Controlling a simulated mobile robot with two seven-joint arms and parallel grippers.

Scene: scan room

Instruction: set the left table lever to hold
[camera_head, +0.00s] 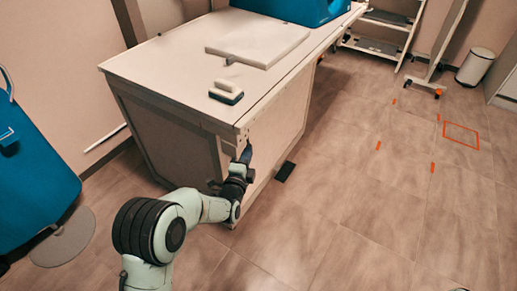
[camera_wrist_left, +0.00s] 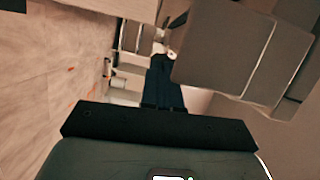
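The white-topped table (camera_head: 165,65) stands in the middle of the head view. My left arm reaches to its near corner. My left gripper (camera_head: 246,154) is beside the table's end face, just below the top edge. In the left wrist view its dark fingers (camera_wrist_left: 162,82) lie together as one narrow column and look shut. A small pale fitting (camera_wrist_left: 171,53) and a thin dark bar (camera_wrist_left: 176,20) show just past the fingertips. I cannot tell for sure whether either is the left table lever, or whether the fingers touch it. My right gripper is not in view.
A white pad (camera_head: 258,42) and a small dark-and-white block (camera_head: 226,92) lie on the table. A black pedal-like piece (camera_head: 285,171) is on the floor by the table's end. A blue chair (camera_head: 35,165) stands at left. The floor at right is open, with orange markings (camera_head: 461,135).

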